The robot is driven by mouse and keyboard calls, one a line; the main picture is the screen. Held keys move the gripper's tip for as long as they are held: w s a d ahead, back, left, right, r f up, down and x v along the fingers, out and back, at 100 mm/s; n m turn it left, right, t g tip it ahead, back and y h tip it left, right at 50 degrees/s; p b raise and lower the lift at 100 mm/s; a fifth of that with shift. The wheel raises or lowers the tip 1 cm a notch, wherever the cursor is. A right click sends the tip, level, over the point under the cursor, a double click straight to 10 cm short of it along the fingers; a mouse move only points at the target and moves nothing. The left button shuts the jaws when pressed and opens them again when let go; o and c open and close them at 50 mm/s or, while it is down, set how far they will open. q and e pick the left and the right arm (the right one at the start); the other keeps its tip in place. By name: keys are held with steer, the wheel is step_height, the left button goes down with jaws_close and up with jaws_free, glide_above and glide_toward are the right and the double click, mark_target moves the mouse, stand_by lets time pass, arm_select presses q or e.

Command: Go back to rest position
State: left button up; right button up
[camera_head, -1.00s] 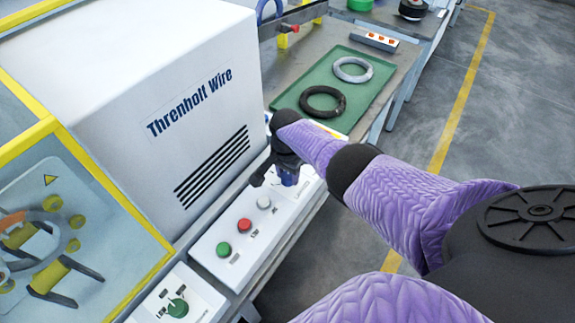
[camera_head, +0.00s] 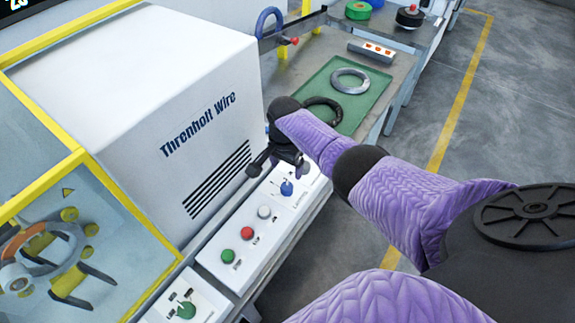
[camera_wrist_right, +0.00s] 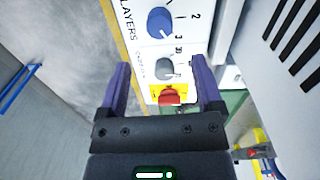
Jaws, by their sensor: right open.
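My right gripper (camera_head: 277,163) is open and empty, above the far end of the white control panel (camera_head: 258,232) in the head view. The blue knob (camera_head: 287,188) lies just below it and shows clear of the jaws. In the right wrist view the two fingers (camera_wrist_right: 164,85) stand apart. Beyond them are the blue knob marked LAYERS (camera_wrist_right: 159,23), a grey knob (camera_wrist_right: 169,67) and a red knob on a yellow plate (camera_wrist_right: 170,95). My purple right arm reaches in from the right. My left gripper is not in view.
The white Threnholt Wire machine (camera_head: 165,80) stands close left of my gripper. A yellow-framed clear guard (camera_head: 60,150) covers a coil at the left. A green tray (camera_head: 312,88) holds a grey and a dark coil. The floor at the right is clear.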

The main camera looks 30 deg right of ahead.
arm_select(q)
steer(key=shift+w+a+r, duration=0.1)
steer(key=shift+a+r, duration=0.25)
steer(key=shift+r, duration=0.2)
arm_select(e)
steer(key=shift+r, duration=0.85)
